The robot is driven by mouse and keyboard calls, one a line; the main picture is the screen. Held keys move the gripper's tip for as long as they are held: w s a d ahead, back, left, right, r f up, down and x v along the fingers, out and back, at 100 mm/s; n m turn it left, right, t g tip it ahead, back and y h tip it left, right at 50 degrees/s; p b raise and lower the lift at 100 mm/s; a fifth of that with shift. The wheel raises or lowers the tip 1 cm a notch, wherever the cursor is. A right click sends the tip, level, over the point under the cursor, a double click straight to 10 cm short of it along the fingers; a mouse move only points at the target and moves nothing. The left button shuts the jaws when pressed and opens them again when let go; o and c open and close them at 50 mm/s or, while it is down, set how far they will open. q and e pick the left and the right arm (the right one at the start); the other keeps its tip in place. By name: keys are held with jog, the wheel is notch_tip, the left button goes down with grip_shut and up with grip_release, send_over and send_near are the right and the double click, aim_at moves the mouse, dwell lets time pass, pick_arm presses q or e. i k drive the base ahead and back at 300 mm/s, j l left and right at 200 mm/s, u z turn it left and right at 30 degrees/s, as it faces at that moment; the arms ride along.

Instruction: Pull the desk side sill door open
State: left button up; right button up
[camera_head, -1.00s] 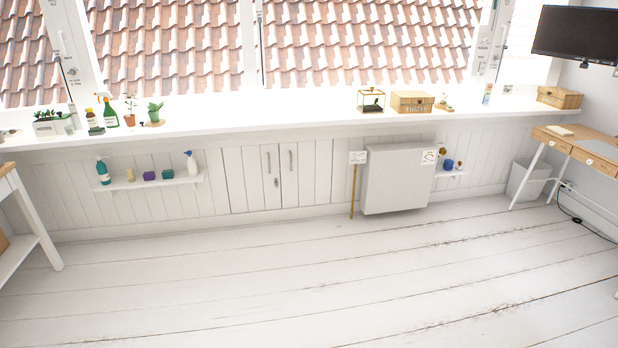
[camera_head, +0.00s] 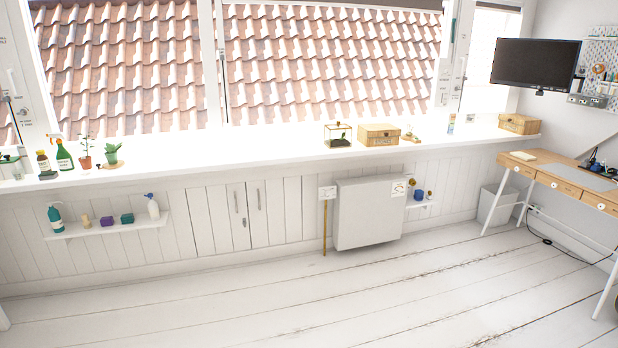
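The sill has a pair of white panelled cupboard doors below it, the left door (camera_head: 213,222) and the right door (camera_head: 273,215). Both look shut, flush with the panelled wall. Each has a slim vertical metal handle, the left handle (camera_head: 236,202) and the right handle (camera_head: 258,200), close to the middle seam. A small keyhole plate (camera_head: 245,222) sits below the left handle. The desk (camera_head: 545,176) stands at the right of the view. Neither of my grippers shows in the view.
A white radiator (camera_head: 368,214) stands right of the doors, with a brass pipe (camera_head: 325,230) at its left. A small shelf (camera_head: 110,228) with bottles is left of them. A bin (camera_head: 495,205) is near the desk. The floor (camera_head: 270,305) before the doors is clear.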

aim_at(276, 214)
jog(key=i, duration=2.65)
jog(key=i+l+u, duration=0.1)
jog(key=i, duration=1.2)
